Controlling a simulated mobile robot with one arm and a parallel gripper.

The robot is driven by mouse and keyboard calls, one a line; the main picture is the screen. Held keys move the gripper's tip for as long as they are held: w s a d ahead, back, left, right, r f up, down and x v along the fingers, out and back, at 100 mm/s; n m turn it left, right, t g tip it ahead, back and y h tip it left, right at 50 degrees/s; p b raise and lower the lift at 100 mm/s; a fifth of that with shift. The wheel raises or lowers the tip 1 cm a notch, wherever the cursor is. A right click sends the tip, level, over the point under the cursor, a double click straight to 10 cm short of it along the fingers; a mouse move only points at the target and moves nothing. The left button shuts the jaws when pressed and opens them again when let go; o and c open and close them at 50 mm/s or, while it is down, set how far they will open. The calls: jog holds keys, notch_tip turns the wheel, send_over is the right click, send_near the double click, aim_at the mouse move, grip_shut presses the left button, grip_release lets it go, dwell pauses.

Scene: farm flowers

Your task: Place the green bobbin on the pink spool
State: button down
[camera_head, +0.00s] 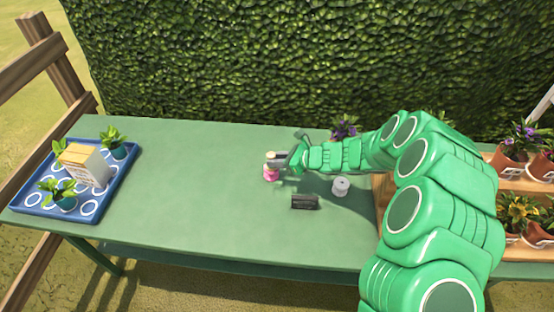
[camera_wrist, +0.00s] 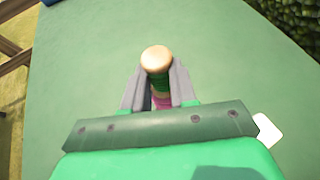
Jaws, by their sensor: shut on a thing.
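My gripper (camera_head: 284,160) is shut on the green bobbin, whose round tan end (camera_wrist: 156,58) faces the wrist camera, with a green band (camera_wrist: 159,82) below it between the fingers (camera_wrist: 158,88). In the head view only a small pale top of the bobbin (camera_head: 270,155) shows beside the fingers. The pink spool (camera_head: 271,173) stands on the green table directly below. A strip of pink (camera_wrist: 161,102) also shows under the bobbin in the wrist view. The bobbin looks upright and in line above the spool; I cannot tell whether they touch.
A grey-white spool (camera_head: 340,187) and a dark block (camera_head: 304,202) are on the table (camera_head: 200,190) to the right. A blue tray (camera_head: 93,208) with plants and a box is at far left. Potted flowers (camera_head: 515,145) stand at right. The table's middle left is clear.

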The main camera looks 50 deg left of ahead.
jog(key=shift+f, duration=0.15)
jog(key=c, duration=0.9)
grip_release()
jog(key=shift+d+r, duration=0.15)
jog(key=shift+r, duration=0.15)
jog(key=v, duration=1.1)
jog(key=shift+w+d, duration=0.2)
jog(key=shift+d, duration=0.1)
jog(key=shift+r, duration=0.1)
